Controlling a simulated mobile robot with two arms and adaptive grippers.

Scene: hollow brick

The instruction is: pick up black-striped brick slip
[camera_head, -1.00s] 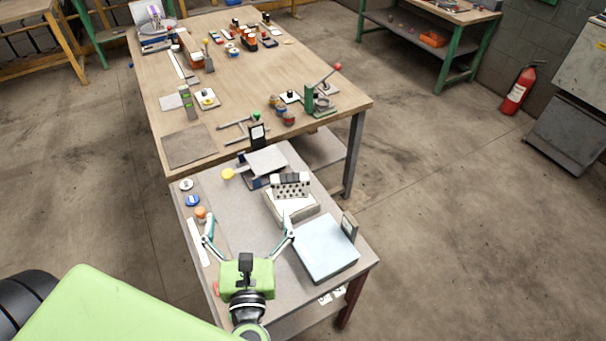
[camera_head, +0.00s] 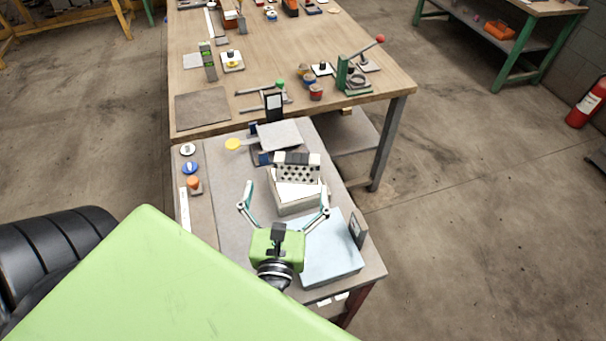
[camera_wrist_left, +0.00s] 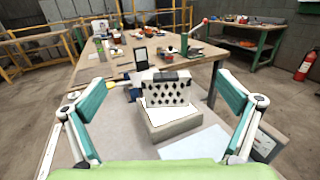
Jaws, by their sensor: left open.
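A pale brick with rows of dark holes (camera_head: 297,175) stands on edge on the small table. Along its top lies a thin slip with black and light stripes (camera_head: 298,158), which also shows in the left wrist view (camera_wrist_left: 166,76). The brick is at a pale, box-like block (camera_head: 296,206); I cannot tell exactly how it rests there. My left gripper (camera_head: 288,186) is open and empty, its fingers spread wide on the near side of the brick. In the left wrist view the brick and slip appear between the two fingers, apart from both. My right gripper is not in view.
A light blue block (camera_head: 331,248) with a dark upright plate (camera_head: 357,229) lies to the right. A grey plate on a stand (camera_head: 279,134) and a black-framed card (camera_head: 273,107) are behind. Buttons line the left edge. A larger wooden table (camera_head: 300,60) adjoins.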

